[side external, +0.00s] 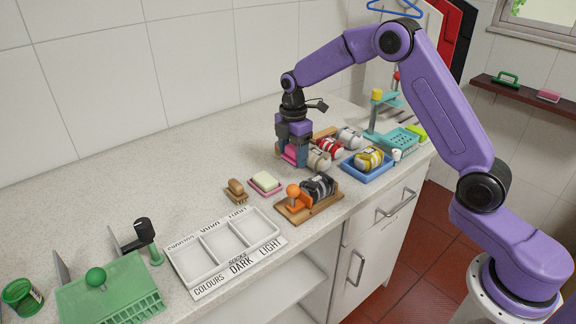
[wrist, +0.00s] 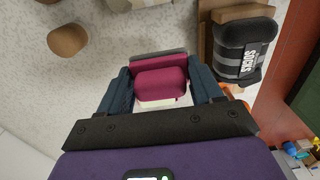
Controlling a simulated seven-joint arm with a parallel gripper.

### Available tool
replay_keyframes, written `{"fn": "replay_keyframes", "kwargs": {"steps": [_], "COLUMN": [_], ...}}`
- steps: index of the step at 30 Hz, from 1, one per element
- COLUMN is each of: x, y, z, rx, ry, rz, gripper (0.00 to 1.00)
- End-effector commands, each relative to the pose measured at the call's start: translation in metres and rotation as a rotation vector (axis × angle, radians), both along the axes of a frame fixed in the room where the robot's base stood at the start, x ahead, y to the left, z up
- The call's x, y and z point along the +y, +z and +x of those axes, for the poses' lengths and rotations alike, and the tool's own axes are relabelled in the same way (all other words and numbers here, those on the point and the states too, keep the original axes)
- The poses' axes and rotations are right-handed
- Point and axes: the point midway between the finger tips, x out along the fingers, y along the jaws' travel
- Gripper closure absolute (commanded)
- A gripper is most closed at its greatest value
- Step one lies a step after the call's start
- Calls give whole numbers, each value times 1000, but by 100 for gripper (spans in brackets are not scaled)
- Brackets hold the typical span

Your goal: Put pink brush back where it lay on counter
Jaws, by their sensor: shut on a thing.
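My gripper (side external: 293,158) is shut on the pink brush (side external: 290,153), at the back of the counter. In the wrist view the brush (wrist: 161,82) sits between the two dark blue fingers of my gripper (wrist: 163,88). Its deep pink body is in plain view, with a pale strip at its lower edge. The light speckled counter (side external: 205,150) lies below and around it. I cannot tell whether the brush touches the counter.
Rolled bundles and a blue tray (side external: 352,172) stand right of my gripper. A labelled tray (side external: 215,268) lies left; the back-left counter is clear.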

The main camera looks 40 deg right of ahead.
Motion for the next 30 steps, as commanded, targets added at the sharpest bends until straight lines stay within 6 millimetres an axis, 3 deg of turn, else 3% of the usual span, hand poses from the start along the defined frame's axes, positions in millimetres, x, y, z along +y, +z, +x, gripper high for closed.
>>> {"fn": "replay_keyframes", "kwargs": {"steps": [11, 18, 30], "x": [1, 1, 1], "y": [-22, -52, -57], "z": [18, 19, 19], "rx": [0, 1, 0], "ry": [0, -1, 0], "rz": [0, 0, 0], "gripper": [64, 64, 64]}}
